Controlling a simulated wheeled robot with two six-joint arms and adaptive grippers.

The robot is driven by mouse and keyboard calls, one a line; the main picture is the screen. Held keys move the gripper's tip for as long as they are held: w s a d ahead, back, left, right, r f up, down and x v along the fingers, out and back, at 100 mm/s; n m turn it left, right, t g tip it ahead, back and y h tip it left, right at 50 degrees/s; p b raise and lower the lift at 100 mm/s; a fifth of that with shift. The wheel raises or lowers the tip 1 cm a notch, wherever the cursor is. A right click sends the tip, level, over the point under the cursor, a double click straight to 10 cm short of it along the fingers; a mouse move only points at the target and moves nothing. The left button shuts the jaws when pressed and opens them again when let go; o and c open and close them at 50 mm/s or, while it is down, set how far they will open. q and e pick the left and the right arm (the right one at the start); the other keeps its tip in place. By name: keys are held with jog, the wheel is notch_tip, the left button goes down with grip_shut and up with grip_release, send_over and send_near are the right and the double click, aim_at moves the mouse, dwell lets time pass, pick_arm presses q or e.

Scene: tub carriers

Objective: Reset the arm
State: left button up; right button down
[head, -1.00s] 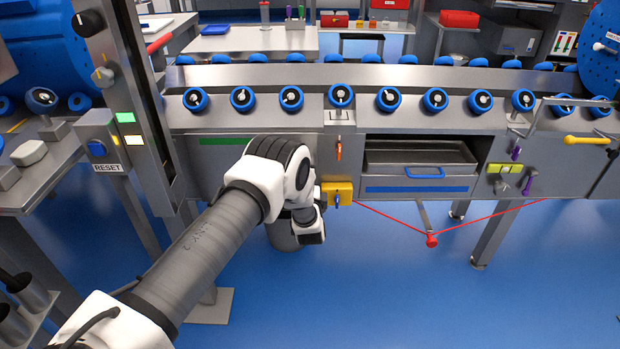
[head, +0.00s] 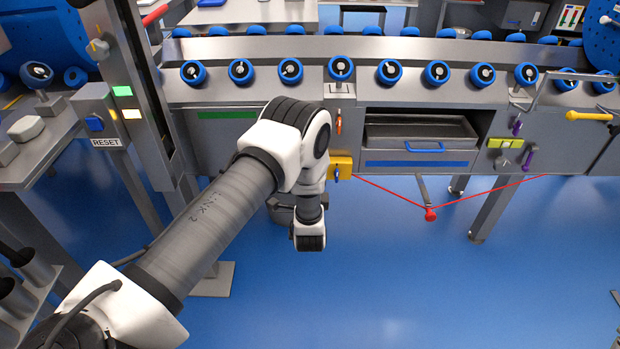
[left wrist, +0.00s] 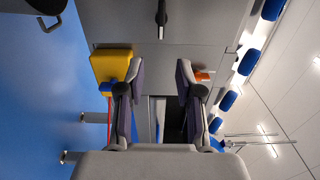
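My left arm (head: 205,225) reaches in from the left in the head view, bent in front of the metal conveyor bench. Its wrist (head: 308,235) hangs above the blue floor, and the gripper there is hidden behind the arm. In the left wrist view my left gripper (left wrist: 155,82) has its two fingers spread apart with nothing between them. The fingers face the bench's grey panel (left wrist: 160,62). A yellow box (left wrist: 110,65) is beside one finger and an orange switch (left wrist: 204,77) beside the other. My right gripper is in neither view.
A RESET label (head: 106,142) sits below a blue button (head: 95,124) at the left. A bench drawer (head: 420,155) is right of my arm. A red cord holds a red knob (head: 430,214) beneath it. The floor (head: 380,280) at front right is open.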

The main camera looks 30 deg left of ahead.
pick_arm(q)
jog(key=shift+v, duration=1.15)
jog(key=s+d+f+n+g+h, duration=0.1)
jog(key=s+d+f+g+h, duration=0.25)
jog(key=s+f, duration=0.5)
jog(key=s+d+f+n+g+h, duration=0.25)
jog(key=s+f+g+h, duration=0.2)
jog(key=s, duration=0.65)
jog(key=s+d+f+n+g+h, duration=0.1)
jog(key=s+d+n+g, duration=0.25)
jog(key=s, duration=0.55)
jog(key=s+d+f+n+g+h, duration=0.15)
jog(key=s+n+g, duration=0.3)
jog(key=s, duration=0.45)
notch_tip(320, 180, up, 24)
jog(key=p, duration=2.2)
jog(key=shift+f+n+t+y+p, duration=0.2)
jog(key=shift+n+t+y+p, duration=0.15)
jog(key=shift+t+y, duration=0.1)
